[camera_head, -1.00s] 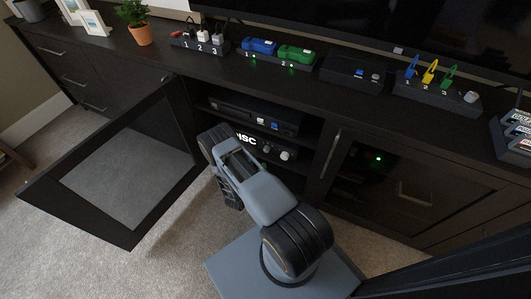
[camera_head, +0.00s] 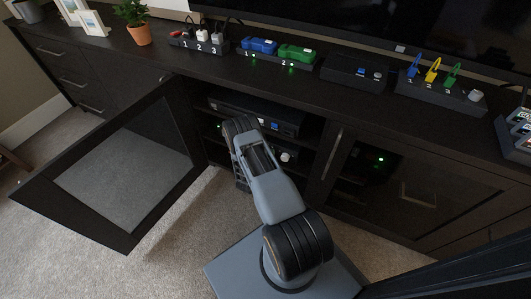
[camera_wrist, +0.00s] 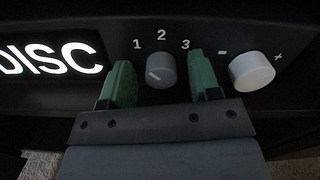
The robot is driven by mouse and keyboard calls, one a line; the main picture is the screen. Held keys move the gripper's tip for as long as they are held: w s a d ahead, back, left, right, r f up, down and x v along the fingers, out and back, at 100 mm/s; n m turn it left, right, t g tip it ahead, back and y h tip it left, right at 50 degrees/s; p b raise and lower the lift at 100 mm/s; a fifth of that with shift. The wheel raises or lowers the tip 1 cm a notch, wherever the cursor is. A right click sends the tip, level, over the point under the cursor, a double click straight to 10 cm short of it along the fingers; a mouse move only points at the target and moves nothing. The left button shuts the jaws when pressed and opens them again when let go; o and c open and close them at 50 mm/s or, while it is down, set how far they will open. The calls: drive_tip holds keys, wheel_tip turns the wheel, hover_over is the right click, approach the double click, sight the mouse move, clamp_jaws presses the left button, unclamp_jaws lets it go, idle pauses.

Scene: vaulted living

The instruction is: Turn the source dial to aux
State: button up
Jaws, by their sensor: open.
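The source dial (camera_wrist: 160,71) is a grey round knob on a black unit, marked 1, 2 and 3 around its top. A pale pointer mark shows on its left side, lower than the middle. A lit display (camera_wrist: 50,57) to its left reads DISC. In the wrist view, my gripper (camera_wrist: 160,86) is open, with one green finger on each side of the dial. Gaps show between the fingers and the dial. In the head view, my arm hides the dial, the display and the fingertips.
A white knob (camera_wrist: 252,71) marked minus and plus sits close right of the right finger; it also shows in the head view (camera_head: 288,156). Another black device (camera_head: 258,112) lies on the shelf above. An open cabinet door (camera_head: 75,215) stands at the left.

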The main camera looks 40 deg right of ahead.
drive_tip(key=c, duration=0.9)
drive_tip(key=shift+m, duration=0.3)
drive_tip(key=m+b, duration=0.1)
drive_tip(key=m, duration=0.2)
drive_tip(key=shift+m, duration=0.4)
drive_tip(key=m+b, duration=0.1)
drive_tip(key=m, duration=0.3)
drive_tip(key=shift+f, duration=0.1)
drive_tip(key=m+b, duration=0.1)
drive_tip(key=m, duration=0.4)
drive_tip(key=shift+a+b, duration=0.1)
drive_tip(key=shift+b, duration=0.2)
drive_tip(key=m+b, duration=0.1)
drive_tip(key=m, duration=0.3)
drive_tip(key=shift+m, duration=0.3)
